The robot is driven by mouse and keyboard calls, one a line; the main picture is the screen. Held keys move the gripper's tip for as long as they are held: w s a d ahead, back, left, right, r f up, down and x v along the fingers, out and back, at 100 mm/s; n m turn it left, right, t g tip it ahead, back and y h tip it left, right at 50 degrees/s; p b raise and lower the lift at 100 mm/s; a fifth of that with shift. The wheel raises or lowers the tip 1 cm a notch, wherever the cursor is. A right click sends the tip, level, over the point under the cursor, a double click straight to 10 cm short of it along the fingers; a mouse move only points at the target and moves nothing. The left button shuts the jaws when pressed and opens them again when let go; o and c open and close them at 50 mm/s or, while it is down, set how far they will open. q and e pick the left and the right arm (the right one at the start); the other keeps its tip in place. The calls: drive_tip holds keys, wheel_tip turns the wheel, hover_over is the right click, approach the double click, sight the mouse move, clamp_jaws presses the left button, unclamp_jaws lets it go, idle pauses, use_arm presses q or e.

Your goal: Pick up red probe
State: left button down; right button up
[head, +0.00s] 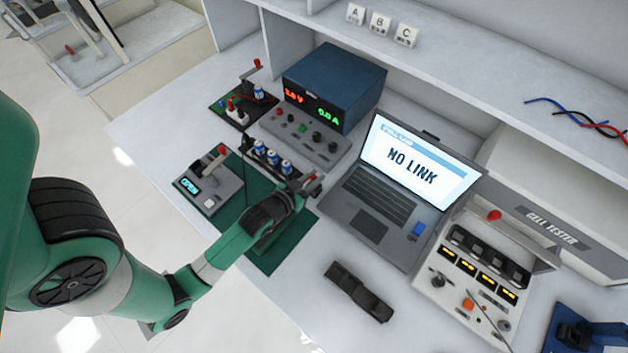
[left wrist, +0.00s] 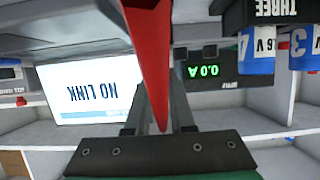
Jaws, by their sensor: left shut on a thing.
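The red probe (left wrist: 152,50) is a long red tapered stick running from the top of the left wrist view down between the fingers. My left gripper (left wrist: 157,115) is shut on it. In the head view my left gripper (head: 303,187) is over the green mat, just left of the laptop, and only a small red bit of the probe (head: 312,177) shows at its fingers. The probe's far end is out of the wrist view. My right gripper is not in view.
A holder with blue-and-white cells (head: 271,158) stands beside the gripper. The blue power supply (head: 334,86) is behind it, and the open laptop (head: 412,176) reading NO LINK is to the right. A dark empty tray (head: 358,292) lies in front; white table around it is clear.

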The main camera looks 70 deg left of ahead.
use_arm(q)
drive_tip(key=shift+r+p, duration=0.35)
drive_tip(key=shift+r, duration=0.25)
wheel_tip(320, 180, up, 2)
drive_tip(key=shift+r+p, duration=0.25)
drive_tip(key=shift+p, duration=0.4)
drive_tip(key=s+d+r+p, duration=0.2)
drive_tip(key=s+d+r, duration=0.1)
drive_tip(key=s+r, duration=0.6)
drive_tip(key=s, duration=0.4)
drive_tip(key=shift+s+r, duration=0.15)
drive_tip(key=shift+s, duration=0.15)
